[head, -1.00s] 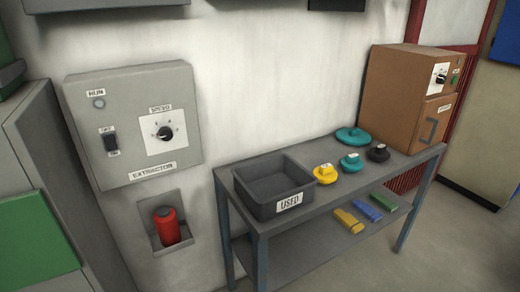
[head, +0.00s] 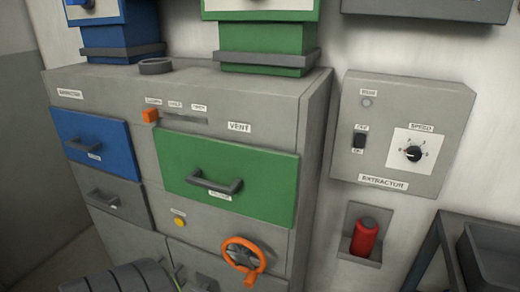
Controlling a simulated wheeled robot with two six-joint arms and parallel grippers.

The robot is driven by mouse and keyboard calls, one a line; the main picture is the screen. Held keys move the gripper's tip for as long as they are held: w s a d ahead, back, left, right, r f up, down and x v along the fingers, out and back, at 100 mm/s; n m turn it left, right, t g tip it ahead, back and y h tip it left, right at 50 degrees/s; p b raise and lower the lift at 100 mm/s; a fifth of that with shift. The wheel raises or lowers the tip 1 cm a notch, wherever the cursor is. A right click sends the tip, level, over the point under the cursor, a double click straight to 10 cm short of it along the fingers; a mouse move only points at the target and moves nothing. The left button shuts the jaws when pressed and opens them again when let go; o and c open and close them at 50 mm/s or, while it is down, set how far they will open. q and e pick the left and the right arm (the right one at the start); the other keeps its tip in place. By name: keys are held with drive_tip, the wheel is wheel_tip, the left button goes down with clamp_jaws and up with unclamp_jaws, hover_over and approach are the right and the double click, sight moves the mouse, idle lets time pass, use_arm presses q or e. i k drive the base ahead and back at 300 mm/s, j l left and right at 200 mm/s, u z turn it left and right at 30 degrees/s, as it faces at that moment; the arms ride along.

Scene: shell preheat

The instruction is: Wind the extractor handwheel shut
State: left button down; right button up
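An orange handwheel (head: 243,257) with a dark hub is mounted low on the front of a grey cabinet (head: 205,225), below a green drawer front. How far it is wound cannot be told. A grey control box (head: 397,135) labelled EXTRACTOR hangs on the wall to the right, with a black speed knob (head: 413,153), a black switch (head: 359,141) and a run lamp (head: 366,102) that looks unlit. Neither gripper can be made out in the head view. Nothing is seen touching the handwheel.
The green front (head: 228,177) and a blue front (head: 93,143) have protruding dark handles. An orange slider (head: 151,115) sits at the left of its slot. A red cylinder (head: 364,237) stands in a wall holder. A dark bin (head: 492,255) is at the lower right.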

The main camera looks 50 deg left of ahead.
sight(243, 256)
drive_tip(key=u, duration=1.75)
